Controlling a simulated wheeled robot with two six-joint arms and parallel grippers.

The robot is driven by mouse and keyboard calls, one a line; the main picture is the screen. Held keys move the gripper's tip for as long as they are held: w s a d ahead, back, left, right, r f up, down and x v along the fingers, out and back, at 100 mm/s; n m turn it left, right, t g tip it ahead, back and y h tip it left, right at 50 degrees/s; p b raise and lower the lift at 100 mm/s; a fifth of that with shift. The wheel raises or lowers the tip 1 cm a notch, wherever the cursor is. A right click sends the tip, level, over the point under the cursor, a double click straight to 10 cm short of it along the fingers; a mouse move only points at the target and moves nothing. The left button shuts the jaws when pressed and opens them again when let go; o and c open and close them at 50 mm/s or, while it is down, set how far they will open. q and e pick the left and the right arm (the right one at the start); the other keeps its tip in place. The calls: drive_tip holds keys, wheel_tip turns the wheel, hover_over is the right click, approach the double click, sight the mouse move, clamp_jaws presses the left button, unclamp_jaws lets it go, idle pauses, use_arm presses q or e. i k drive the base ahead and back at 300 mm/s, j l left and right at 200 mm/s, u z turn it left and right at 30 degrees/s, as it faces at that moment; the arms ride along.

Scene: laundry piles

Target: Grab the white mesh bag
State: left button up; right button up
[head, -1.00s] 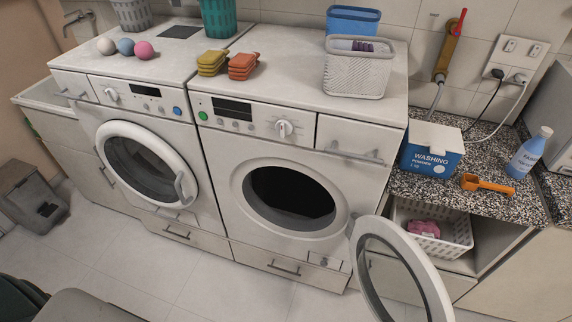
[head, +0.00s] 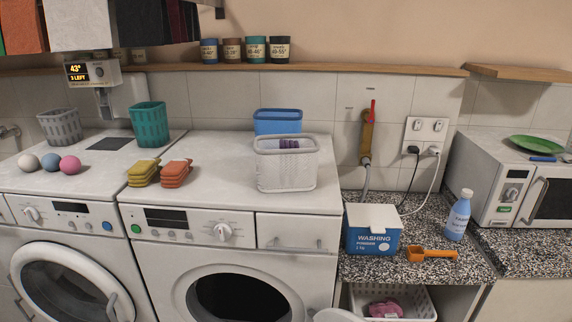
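I cannot make out a white mesh bag for certain. A white perforated basket (head: 286,170) stands on the right-hand washing machine, in front of a blue basket (head: 278,121). Something dark purple (head: 288,143) shows at its top. A second white perforated basket (head: 415,302) is in the opening under the speckled counter, with a pink item (head: 385,308) in it. Neither of my grippers is in view.
Yellow (head: 143,172) and orange (head: 176,173) stacked pieces, several balls and two more baskets stand on the machines (head: 220,199). A washing powder box (head: 373,230), orange scoop (head: 431,254) and blue bottle (head: 457,215) are on the counter. A microwave (head: 512,185) is at right.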

sight(278, 170)
drive_tip(key=l+z, duration=0.1)
drive_tip(key=l, duration=0.65)
drive_tip(key=i+l+z, duration=0.1)
drive_tip(key=l, duration=0.6)
